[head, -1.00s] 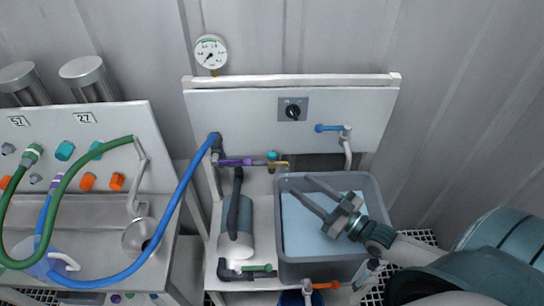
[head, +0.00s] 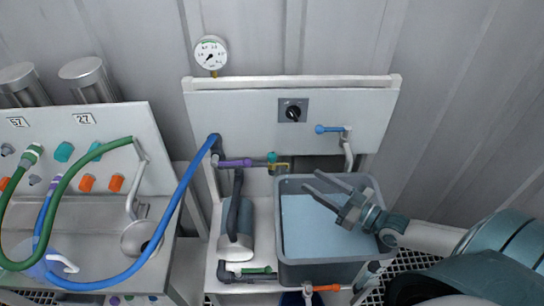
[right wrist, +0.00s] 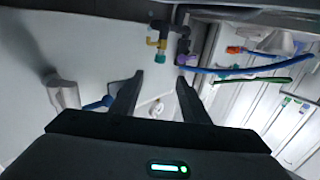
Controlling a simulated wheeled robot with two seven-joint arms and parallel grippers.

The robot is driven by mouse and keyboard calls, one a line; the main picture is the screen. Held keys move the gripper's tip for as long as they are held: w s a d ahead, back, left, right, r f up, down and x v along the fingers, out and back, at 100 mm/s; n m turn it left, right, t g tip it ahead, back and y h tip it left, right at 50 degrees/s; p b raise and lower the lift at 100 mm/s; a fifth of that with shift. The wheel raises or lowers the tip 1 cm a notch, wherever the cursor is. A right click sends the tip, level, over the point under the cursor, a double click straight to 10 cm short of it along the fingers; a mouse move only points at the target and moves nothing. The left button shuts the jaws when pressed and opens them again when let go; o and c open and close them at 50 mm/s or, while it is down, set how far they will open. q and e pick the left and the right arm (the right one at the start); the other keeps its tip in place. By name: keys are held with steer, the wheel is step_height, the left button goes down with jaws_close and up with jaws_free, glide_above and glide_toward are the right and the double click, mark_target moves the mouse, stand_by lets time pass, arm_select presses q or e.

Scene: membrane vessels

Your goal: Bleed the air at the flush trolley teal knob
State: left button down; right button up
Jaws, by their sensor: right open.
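The teal knob (head: 272,157) sits on a brass fitting (head: 280,167) at the end of the purple-handled pipe, behind the grey tub's left rear corner. In the right wrist view, a teal cap (right wrist: 162,57) shows under the brass elbow (right wrist: 157,40), beyond and above the fingertips. My right gripper (head: 311,180) is open and empty over the tub, its fingers pointing up and left, short of the knob and apart from it. Its two dark fingers also show in the right wrist view (right wrist: 160,78). My left gripper is out of view.
The grey tub (head: 375,190) of pale blue liquid lies below my right gripper. A purple handle (head: 235,163) and blue hose (head: 180,195) are left of the knob. A blue-handled tap (head: 330,129) stands right, a pressure gauge (head: 211,53) above.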

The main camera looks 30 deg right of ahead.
mark_target(272, 154)
steer(key=shift+p+x, duration=1.6)
steer(key=shift+x, duration=6.9)
steer(key=c, duration=1.1)
